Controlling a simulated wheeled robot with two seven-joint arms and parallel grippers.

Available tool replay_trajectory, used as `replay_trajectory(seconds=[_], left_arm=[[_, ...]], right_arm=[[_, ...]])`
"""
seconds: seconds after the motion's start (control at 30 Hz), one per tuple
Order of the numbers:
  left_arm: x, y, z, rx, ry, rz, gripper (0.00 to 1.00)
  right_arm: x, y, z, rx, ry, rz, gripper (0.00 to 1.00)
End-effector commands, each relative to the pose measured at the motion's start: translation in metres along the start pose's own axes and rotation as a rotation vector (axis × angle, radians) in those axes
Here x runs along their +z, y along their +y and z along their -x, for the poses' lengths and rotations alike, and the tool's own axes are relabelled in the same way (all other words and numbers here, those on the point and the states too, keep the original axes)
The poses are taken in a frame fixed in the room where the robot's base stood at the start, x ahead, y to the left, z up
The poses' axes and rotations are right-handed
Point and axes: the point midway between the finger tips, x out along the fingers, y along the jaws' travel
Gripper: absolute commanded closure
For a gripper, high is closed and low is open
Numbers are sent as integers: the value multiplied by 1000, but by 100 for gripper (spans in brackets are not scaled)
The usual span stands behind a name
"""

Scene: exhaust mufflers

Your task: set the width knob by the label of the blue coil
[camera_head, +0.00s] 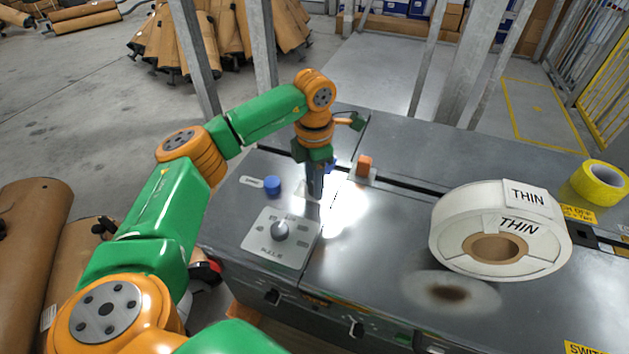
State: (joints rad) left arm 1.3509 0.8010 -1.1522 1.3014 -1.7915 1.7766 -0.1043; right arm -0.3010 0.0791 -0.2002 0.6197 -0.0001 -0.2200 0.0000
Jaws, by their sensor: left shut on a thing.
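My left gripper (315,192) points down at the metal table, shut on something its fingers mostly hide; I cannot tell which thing. A blue knob-like piece (272,185) stands left of it, beside a small white label. A grey round knob (280,230) sits on a light plate (262,248) with small printed marks, in front of the gripper. A large white coil (452,232) with two labels reading THIN lies on the right. I see no coil that is clearly blue. My right gripper is out of view.
A yellow roll (599,181) lies at the far right behind the white coil. A dark slot crosses the table behind the gripper. Upright metal posts (458,68) stand at the back. The tabletop (375,240) between plate and white coil is clear, with bright glare beside the gripper.

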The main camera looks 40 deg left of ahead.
Motion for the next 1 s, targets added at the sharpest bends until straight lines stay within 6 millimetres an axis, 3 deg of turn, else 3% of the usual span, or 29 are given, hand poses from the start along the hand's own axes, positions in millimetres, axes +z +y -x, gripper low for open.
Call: replay_trajectory(seconds=[0.37, 1.0], left_arm=[[0, 0, 2, -1, -1, -79, 100], [1, 0, 2, 0, -3, -647, 100]], right_arm=[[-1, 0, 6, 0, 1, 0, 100], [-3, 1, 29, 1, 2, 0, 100]])
